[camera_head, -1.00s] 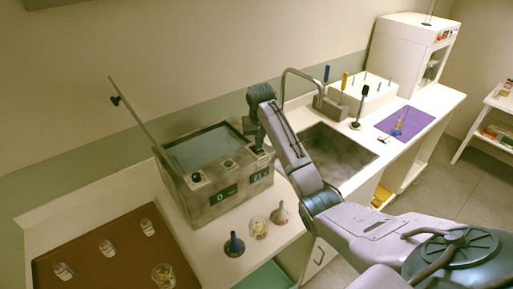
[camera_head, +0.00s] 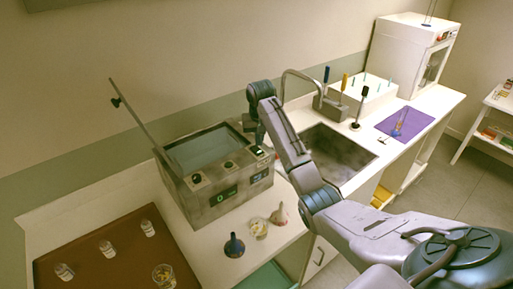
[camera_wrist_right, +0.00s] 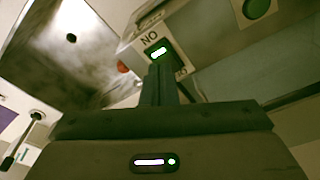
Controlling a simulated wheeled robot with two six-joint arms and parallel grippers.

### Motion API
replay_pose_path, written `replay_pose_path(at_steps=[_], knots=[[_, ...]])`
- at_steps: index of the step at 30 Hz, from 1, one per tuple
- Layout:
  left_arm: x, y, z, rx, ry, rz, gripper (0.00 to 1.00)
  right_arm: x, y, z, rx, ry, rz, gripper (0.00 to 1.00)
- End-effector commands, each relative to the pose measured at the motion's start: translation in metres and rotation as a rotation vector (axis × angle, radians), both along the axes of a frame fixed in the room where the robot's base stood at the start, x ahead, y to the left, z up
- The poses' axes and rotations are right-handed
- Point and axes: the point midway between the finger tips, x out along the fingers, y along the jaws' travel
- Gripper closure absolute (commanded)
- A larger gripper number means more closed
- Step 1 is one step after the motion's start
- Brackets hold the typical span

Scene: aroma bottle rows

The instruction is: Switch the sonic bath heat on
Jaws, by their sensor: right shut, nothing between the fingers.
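The sonic bath (camera_head: 240,200) is a grey box with an open tank on the counter. Its top panel has two round dark knobs (camera_head: 196,178) and a rocker switch (camera_head: 258,151) at the right corner, with a small green glow. In the right wrist view the switch (camera_wrist_right: 158,52) is lit green beside "ON" lettering, which appears inverted. My right gripper (camera_head: 256,134) is shut and empty, just above and behind the switch in the head view. In the wrist view its fingertips (camera_wrist_right: 163,70) are close to the switch; contact cannot be told. My left gripper is not in view.
A sink (camera_head: 335,155) with a faucet lies right of the bath. A brown mat (camera_head: 120,262) with several glass vessels is at left. A thin rod stand (camera_head: 130,112) rises at the bath's left.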

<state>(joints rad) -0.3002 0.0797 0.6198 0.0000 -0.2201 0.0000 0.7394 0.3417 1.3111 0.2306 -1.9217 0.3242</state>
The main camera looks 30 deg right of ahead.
Motion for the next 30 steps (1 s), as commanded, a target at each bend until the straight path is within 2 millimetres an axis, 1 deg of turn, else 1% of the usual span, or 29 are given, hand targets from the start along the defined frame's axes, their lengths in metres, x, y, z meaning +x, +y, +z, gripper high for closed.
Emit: replay_pose_path(at_steps=[3,15,20,30], knots=[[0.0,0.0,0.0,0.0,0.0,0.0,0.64,0.001,0.0,0.01,0.0,-0.002,0.0,1.0],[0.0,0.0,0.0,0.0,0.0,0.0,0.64,0.001,0.0,0.041,0.0,-0.003,0.0,1.0],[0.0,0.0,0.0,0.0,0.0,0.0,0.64,0.0,0.0,0.046,0.0,-0.001,0.0,1.0],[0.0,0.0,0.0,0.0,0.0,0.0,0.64,0.0,0.0,0.046,0.0,-0.001,0.0,1.0]])
